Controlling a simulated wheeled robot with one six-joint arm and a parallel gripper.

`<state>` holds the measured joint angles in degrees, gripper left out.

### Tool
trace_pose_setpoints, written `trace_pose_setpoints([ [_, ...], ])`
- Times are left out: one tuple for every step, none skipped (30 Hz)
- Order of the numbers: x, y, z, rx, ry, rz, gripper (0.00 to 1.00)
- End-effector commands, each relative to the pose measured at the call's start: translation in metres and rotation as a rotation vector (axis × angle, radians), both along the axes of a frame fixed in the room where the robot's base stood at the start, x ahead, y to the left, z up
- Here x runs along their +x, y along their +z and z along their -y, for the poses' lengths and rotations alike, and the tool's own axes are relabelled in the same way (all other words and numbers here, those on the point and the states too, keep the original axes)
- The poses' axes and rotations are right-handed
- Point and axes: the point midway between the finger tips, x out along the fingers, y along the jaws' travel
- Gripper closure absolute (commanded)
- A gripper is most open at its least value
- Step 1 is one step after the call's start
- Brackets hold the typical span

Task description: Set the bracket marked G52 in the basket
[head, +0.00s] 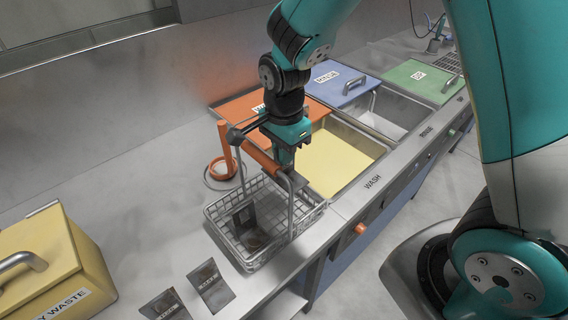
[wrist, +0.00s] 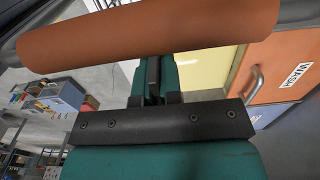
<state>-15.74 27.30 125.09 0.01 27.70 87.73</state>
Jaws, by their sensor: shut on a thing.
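The wire basket (head: 214,212) stands on the metal counter beside the wash sink, its orange handle (head: 262,160) raised above it. My gripper (head: 284,160) is over the basket, shut on the handle. In the wrist view the thick orange handle (wrist: 150,35) crosses right in front of the fingers (wrist: 153,78). A dark bracket (head: 246,220) is inside the basket; I cannot read its mark. Two more dark brackets with pale labels, one (head: 210,285) nearer the basket and one (head: 165,306) further left, lie on the counter; their labels are too small to read.
A yellow waste bin (head: 48,262) with a bar handle stands at the left.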

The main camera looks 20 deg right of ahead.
Motion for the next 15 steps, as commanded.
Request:
trace_pose_setpoints([
  [0.0, -0.003, 0.0, 0.0, 0.0, 0.0, 1.0],
  [0.0, -0.005, 0.0, 0.0, 0.0, 0.0, 1.0],
  [0.0, -0.009, 0.0, 0.0, 0.0, -0.001, 1.0],
  [-0.001, -0.013, 0.0, -0.001, 0.0, -0.003, 1.0],
  [-0.001, -0.017, 0.0, -0.001, 0.0, -0.003, 1.0],
  [-0.001, -0.024, 0.0, -0.002, 0.0, -0.005, 1.0],
  [0.0, -0.028, 0.0, -0.001, 0.0, -0.003, 1.0],
  [-0.001, -0.032, 0.0, -0.001, 0.0, -0.004, 1.0],
  [0.0, -0.037, 0.0, -0.001, 0.0, -0.002, 1.0],
  [0.0, -0.039, 0.0, 0.0, 0.0, -0.001, 1.0],
  [0.0, -0.041, 0.0, 0.0, 0.0, -0.001, 1.0],
  [0.0, -0.042, 0.0, 0.0, 0.0, 0.0, 1.0],
  [0.0, -0.043, 0.0, 0.0, 0.0, 0.001, 1.0],
  [0.0, -0.043, 0.0, 0.001, 0.0, 0.002, 1.0],
  [0.0, -0.043, 0.0, 0.001, 0.0, 0.002, 1.0],
])
